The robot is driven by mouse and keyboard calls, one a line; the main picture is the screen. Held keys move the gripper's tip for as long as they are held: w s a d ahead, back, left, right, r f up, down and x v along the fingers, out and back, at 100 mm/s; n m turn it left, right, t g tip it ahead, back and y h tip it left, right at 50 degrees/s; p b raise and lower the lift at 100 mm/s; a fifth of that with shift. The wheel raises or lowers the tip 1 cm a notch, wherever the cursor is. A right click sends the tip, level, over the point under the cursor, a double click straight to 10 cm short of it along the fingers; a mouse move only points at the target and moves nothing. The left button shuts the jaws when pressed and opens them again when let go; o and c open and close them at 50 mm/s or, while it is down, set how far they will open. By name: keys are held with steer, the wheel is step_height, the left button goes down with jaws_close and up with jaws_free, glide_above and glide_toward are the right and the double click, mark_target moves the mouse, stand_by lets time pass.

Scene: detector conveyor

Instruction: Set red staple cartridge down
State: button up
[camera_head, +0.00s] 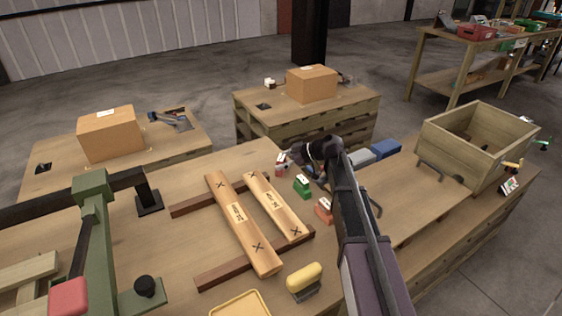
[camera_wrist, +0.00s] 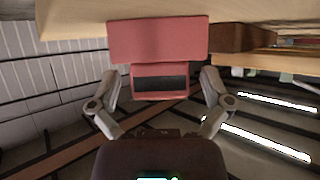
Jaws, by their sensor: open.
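The red staple cartridge (camera_wrist: 158,40) is at the top centre of the wrist view, against the wooden table surface (camera_wrist: 75,14), with a dark recess in its near part. My gripper (camera_wrist: 160,76) is open, one finger on each side of the cartridge's near part, with visible gaps. In the head view the small red cartridge (camera_head: 281,170) is on the workbench at the tip of my gripper (camera_head: 290,160). My gripper partly hides that spot. A green cartridge (camera_head: 302,187) and an orange-red one (camera_head: 324,211) stand in a row nearer the camera.
A yellow-topped stapler-like item (camera_head: 304,279) is in front. Grey and blue blocks (camera_head: 385,149) and an open wooden crate (camera_head: 476,165) are to the right. Boxes (camera_head: 311,83) stand on pallets behind.

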steer(key=p+v, duration=0.5)
steer(key=v, duration=0.7)
steer(key=shift+p, duration=0.35)
steer(key=shift+r, duration=0.1)
